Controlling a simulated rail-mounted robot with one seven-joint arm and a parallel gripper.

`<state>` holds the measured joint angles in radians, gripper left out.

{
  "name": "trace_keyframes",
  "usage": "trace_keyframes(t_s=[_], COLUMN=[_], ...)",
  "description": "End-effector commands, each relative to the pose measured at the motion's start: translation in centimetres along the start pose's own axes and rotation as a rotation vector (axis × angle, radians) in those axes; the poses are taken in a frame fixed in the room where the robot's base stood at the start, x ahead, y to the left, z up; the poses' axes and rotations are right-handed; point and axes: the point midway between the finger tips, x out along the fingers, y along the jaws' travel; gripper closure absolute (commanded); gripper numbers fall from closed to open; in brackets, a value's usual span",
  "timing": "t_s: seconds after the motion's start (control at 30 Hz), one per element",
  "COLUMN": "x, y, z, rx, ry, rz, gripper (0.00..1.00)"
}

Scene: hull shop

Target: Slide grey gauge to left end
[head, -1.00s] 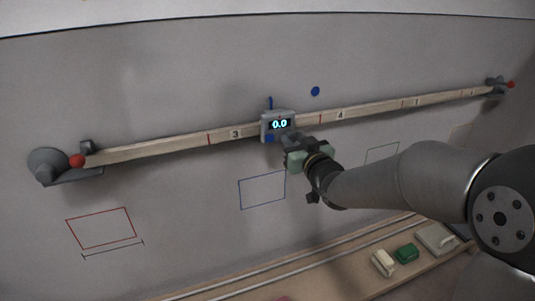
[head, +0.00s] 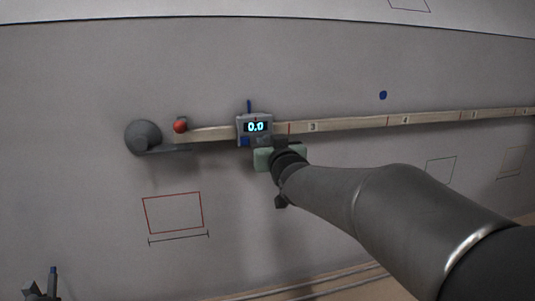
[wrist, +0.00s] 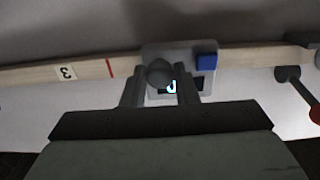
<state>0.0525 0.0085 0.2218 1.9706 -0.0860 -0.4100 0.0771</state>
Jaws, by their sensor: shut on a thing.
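The grey gauge (head: 255,117) with a lit display reading 0.0 rides on a long wooden batten (head: 350,124) along the wall. It sits left of the red mark and the number 3, a short way right of the batten's left end. My gripper (head: 268,147) reaches it from below and right. In the wrist view my gripper (wrist: 160,88) is shut on the round knob of the gauge (wrist: 150,52), whose display is partly hidden by the fingers. A red ball (head: 180,126) marks the left end, beside a grey round bracket (head: 143,137).
A red outlined rectangle (head: 173,213) is drawn on the wall below the left end. A blue dot (head: 383,95) is above the batten. A grey clamp-like thing (head: 45,288) stands at the bottom left. The batten between gauge and red ball is clear.

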Motion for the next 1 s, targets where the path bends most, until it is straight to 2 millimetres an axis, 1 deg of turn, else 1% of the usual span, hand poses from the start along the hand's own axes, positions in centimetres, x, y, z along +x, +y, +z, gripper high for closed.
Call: trace_keyframes(t_s=[0.03,0.47,0.5,0.57,0.6,0.87,0.97,1.0], x=[0.0,0.0,0.0,0.0,0.0,-0.1,-0.7,-1.2], y=[-0.1,-0.3,-0.4,-0.4,-0.3,-0.2,-0.1,-0.2], z=[0.2,0.1,0.1,0.1,0.1,0.0,0.0,-0.1], rx=[0.000,0.000,0.000,0.000,0.000,0.000,-0.002,-0.003], ry=[-0.002,-0.003,-0.003,-0.003,-0.003,-0.001,0.000,0.001], rz=[0.000,-0.003,-0.003,-0.003,-0.002,0.000,0.001,0.000], gripper=[1.00,1.00,0.71,0.54,0.52,0.52,0.52,0.52])
